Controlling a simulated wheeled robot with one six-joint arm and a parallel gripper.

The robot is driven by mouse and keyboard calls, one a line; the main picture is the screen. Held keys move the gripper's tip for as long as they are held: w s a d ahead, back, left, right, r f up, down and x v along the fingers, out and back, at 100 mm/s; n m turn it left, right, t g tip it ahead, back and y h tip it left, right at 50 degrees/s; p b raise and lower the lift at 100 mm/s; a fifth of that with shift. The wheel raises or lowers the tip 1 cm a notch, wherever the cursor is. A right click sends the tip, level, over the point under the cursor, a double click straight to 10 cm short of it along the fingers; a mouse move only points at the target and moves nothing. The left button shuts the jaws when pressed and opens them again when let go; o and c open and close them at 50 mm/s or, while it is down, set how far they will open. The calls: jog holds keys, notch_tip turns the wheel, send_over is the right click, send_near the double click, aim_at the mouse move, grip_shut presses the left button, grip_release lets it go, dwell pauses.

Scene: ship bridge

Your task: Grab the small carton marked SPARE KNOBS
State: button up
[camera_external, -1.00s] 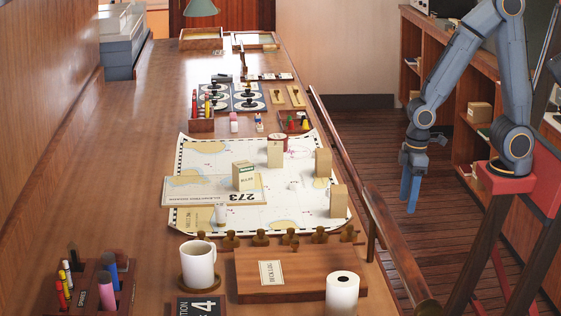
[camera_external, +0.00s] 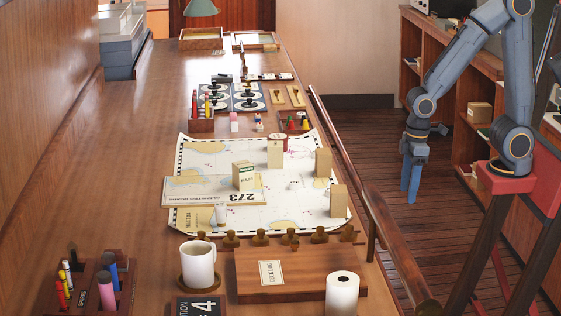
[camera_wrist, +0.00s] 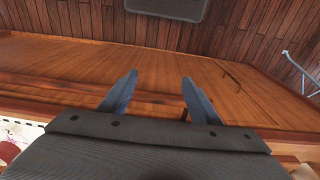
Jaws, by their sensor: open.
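Several small cartons stand upright on the chart on the long wooden table in the external view. One with a green-edged top (camera_external: 243,176) stands on the booklet marked 273. A plain-looking one (camera_external: 275,153) stands behind it, and two tan ones stand near the chart's right edge, one farther back (camera_external: 322,163) and one nearer (camera_external: 339,201). Their print is too small to tell which is marked SPARE KNOBS. My gripper (camera_external: 410,184) hangs open and empty over the floor, right of the table. In the wrist view its two fingers (camera_wrist: 158,82) are apart with nothing between them.
A wooden rail (camera_external: 372,205) runs along the table's right edge, between my gripper and the cartons. A mug (camera_external: 198,263), a wooden box (camera_external: 301,273) and a white roll (camera_external: 342,294) stand at the near end. Shelves (camera_external: 467,91) line the right wall.

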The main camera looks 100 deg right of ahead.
notch_tip(320, 180, up, 13)
jog(key=n+y+b, duration=0.2)
jog(key=n+y, duration=0.2)
jog(key=n, duration=1.3)
send_near(339, 187)
jog(key=shift+g+y, duration=0.3)
jog(key=x, duration=0.4)
jog(key=shift+s+d+f, duration=0.1)
jog(key=shift+s+f, duration=0.05)
jog(key=shift+f, duration=0.2)
jog(key=shift+p+x, duration=0.5)
jog(key=shift+x, duration=0.3)
jog(key=shift+w+p+x, duration=0.2)
jog(key=shift+p+x, duration=0.35)
jog(key=shift+x, duration=0.95)
jog(key=shift+w+p+x, duration=0.25)
jog(key=shift+p+x, duration=0.3)
jog(key=shift+x, duration=0.95)
jog(key=shift+c, duration=0.4)
jog(key=c, duration=1.1)
